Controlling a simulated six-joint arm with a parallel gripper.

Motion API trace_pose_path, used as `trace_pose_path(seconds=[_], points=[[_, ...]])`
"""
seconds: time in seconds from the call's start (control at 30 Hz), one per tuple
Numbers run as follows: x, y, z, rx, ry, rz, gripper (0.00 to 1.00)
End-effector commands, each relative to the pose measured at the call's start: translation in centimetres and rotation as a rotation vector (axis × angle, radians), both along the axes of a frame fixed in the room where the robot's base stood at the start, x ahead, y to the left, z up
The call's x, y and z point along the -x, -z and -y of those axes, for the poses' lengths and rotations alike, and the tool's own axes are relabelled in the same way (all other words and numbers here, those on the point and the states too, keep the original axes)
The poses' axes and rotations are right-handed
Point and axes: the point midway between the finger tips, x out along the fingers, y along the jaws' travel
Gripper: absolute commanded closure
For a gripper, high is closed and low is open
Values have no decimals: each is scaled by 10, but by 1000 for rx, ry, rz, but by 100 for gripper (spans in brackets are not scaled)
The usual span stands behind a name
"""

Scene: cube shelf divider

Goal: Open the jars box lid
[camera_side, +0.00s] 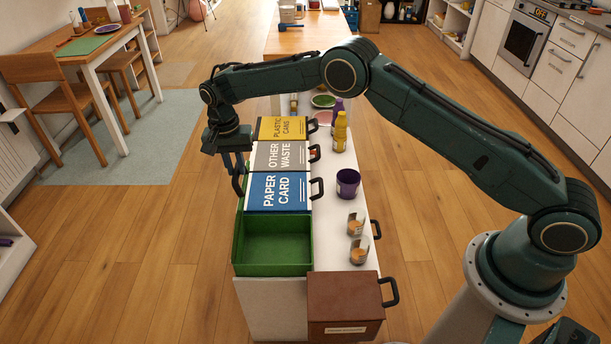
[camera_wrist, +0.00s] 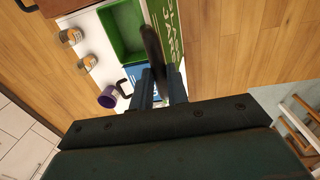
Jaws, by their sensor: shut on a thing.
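The green jars box (camera_side: 274,269) is open at the near end of the row of boxes, and its inside looks empty. In the wrist view the open box (camera_wrist: 111,17) shows beside its green lid (camera_wrist: 169,25), which has white lettering, partly hidden. The lid is swung away from the opening, on the box's left side in the side view, where it is nearly edge-on. My gripper (camera_side: 238,168) is shut on the lid's dark curved handle (camera_wrist: 152,45), left of the blue paper card lid. The fingers (camera_wrist: 160,85) partly hide the handle's end.
Closed lids of paper card (camera_side: 262,205), other waste (camera_side: 268,163) and plastic cans (camera_side: 271,125) lie beyond the box. A purple mug (camera_side: 347,183), two small jars (camera_side: 356,224) and a yellow bottle (camera_side: 340,133) stand right. A brown box (camera_side: 337,305) is nearest; floor lies left.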

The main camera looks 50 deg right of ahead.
Motion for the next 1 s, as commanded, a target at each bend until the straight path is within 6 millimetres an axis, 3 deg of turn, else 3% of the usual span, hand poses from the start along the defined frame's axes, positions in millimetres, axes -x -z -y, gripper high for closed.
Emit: trace_pose_path(seconds=[0.03,0.7,0.73,0.8,1.0], points=[[1,8,-2,3,-2,-11,100],[-3,8,-7,4,-1,-18,100],[-3,8,-7,4,-1,-18,78],[-3,7,-7,4,-1,-17,65],[-5,4,-7,4,-1,-12,62]])
